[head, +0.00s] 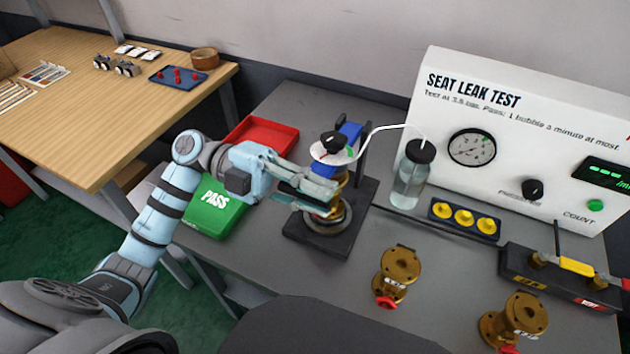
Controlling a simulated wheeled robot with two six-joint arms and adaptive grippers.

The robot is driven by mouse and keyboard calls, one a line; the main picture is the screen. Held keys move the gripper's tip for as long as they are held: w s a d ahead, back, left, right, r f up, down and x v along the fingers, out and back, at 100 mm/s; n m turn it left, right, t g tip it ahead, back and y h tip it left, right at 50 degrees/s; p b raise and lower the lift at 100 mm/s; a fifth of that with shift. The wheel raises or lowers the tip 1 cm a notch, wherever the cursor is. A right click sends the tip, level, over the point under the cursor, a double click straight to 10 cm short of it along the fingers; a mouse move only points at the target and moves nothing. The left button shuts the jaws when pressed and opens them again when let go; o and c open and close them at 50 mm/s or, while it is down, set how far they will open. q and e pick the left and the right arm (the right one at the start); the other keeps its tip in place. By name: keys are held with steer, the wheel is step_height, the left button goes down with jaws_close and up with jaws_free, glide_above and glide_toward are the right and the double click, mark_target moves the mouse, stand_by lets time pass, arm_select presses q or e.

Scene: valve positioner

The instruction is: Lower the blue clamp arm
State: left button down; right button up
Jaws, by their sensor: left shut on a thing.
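The blue clamp arm (351,131) is on a dark post at the back of the test fixture (299,233). It looks raised and tilted, and is partly hidden behind a white disc with a black knob (333,143). A brass valve (341,184) stands upright on the fixture's round seat, under the disc. My left gripper (326,193) reaches in from the left at the valve's height, below the clamp arm and apart from it. Its fingers are closed on the brass valve, though the exact contact is hard to see. My right gripper is out of view.
A white tube runs from the disc to a clear bottle (411,178). The leak-test panel (520,140) stands behind. A green PASS tray (214,207) and red tray (262,135) lie left. Two brass valves (398,272) (515,318) stand in front. Bare bench lies between.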

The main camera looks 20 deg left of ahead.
arm_select(q)
steer(key=shift+m, duration=0.4)
steer(key=shift+s+f+b, duration=0.2)
steer(key=shift+f+b, duration=0.6)
steer(key=shift+f, duration=0.45)
steer(key=shift+s+f+b, duration=0.15)
steer(key=shift+f+b, duration=0.6)
steer(key=shift+f, duration=0.45)
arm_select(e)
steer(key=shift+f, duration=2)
arm_select(q)
steer(key=c, duration=1.6)
jaws_free()
steer(key=shift+o, duration=0.2)
steer(key=shift+w, duration=0.1)
steer(key=shift+w, duration=0.1)
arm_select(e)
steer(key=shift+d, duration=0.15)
arm_select(q)
steer(key=a, duration=1.2)
steer(key=shift+w, duration=0.35)
